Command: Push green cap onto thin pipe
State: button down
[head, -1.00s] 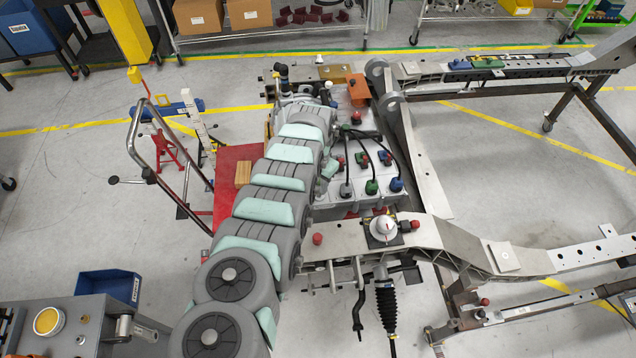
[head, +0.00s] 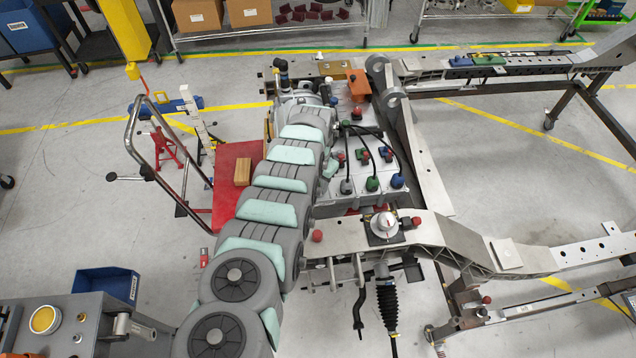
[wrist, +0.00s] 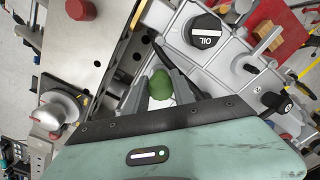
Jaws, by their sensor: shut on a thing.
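A green cap (wrist: 161,84) sits between the fingers of my gripper (wrist: 161,76) in the wrist view, and the gripper is shut on it. Behind the cap is a grey cast housing (wrist: 226,62) with a black oil cap (wrist: 206,30). I cannot make out the thin pipe; the cap, fingers and wrist body hide what lies beneath. Whether the cap touches a pipe cannot be told. In the head view my arm reaches to the far left end of the chassis, and the gripper and held cap are hidden.
Beside the arm is a pale box (head: 350,140) with black cables and coloured plugs. A red-tipped knob (wrist: 80,9) and a silver dome (wrist: 60,108) stand on the metal rail (wrist: 95,50). A red cart (head: 228,205) stands left of the arm. Open floor lies further left.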

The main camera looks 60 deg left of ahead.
jog(key=shift+f+b, duration=0.3)
jog(key=shift+f, duration=0.15)
jog(key=c, duration=1)
grip_release()
jog(key=shift+o, duration=0.2)
notch_tip(320, 180, up, 6)
jog(key=p, duration=0.6)
jog(key=shift+r, duration=0.15)
